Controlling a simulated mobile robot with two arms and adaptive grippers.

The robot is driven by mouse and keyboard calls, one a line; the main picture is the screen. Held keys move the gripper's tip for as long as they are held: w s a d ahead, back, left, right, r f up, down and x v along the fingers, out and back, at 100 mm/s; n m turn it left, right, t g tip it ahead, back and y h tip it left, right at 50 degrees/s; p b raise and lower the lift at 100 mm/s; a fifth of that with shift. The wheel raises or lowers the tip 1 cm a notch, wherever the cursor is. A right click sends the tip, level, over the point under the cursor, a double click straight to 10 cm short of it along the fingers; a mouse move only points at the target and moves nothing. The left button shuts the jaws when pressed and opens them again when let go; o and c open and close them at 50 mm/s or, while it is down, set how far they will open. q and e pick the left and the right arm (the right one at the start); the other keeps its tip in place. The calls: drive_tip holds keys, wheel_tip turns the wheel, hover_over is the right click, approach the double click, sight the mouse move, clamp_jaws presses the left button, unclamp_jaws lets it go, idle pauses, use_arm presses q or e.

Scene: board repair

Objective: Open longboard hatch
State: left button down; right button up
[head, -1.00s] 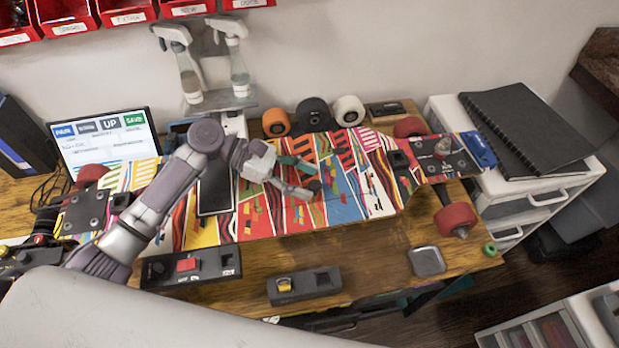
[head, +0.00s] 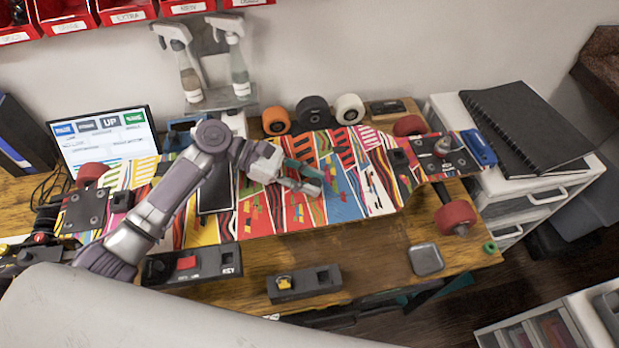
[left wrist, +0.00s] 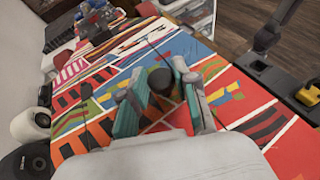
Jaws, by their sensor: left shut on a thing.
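The longboard (head: 375,190), with a bright multicoloured deck, lies across the workbench, and its deck also fills much of the left wrist view (left wrist: 85,105). My left gripper (head: 310,182) is over the middle of the deck. In the left wrist view its two teal-sided fingers are shut on a black round knob (left wrist: 160,80) on the deck. In the head view the fingers hide most of the knob. The outline of the hatch is hard to tell from the deck's pattern, and I see no gap. My right gripper is not in view.
Loose wheels (head: 312,115) and spray bottles (head: 240,75) stand behind the board. A monitor (head: 105,140) stands at the left. Black boxes (head: 305,285) lie along the front edge. White drawers (head: 530,190) stand at the right.

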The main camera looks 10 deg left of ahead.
use_arm(q)
drive_tip(key=shift+r+p, duration=0.4)
drive_tip(key=shift+p, duration=0.2)
drive_tip(key=r+p, duration=0.1)
drive_tip(key=p, duration=0.1)
drive_tip(key=w+r+n+g+h+p, duration=0.1)
drive_tip(key=r+n+p, duration=0.1)
drive_tip(key=p, duration=0.1)
drive_tip(key=shift+w+a+h+p, duration=0.2)
drive_tip(key=shift+a+h+p, duration=0.05)
drive_tip(key=shift+h+p, duration=0.05)
drive_tip(key=shift+w+a+r+n+g+p, duration=0.15)
drive_tip(key=shift+w+r+n+g+p, duration=0.3)
drive_tip(key=shift+n+p, duration=0.2)
drive_tip(key=shift+w+a+r+n+g+h+p, duration=0.3)
drive_tip(key=shift+w+r+n+h+p, duration=0.2)
drive_tip(key=shift+w+r+n+h, duration=0.25)
drive_tip(key=shift+s+f, duration=0.1)
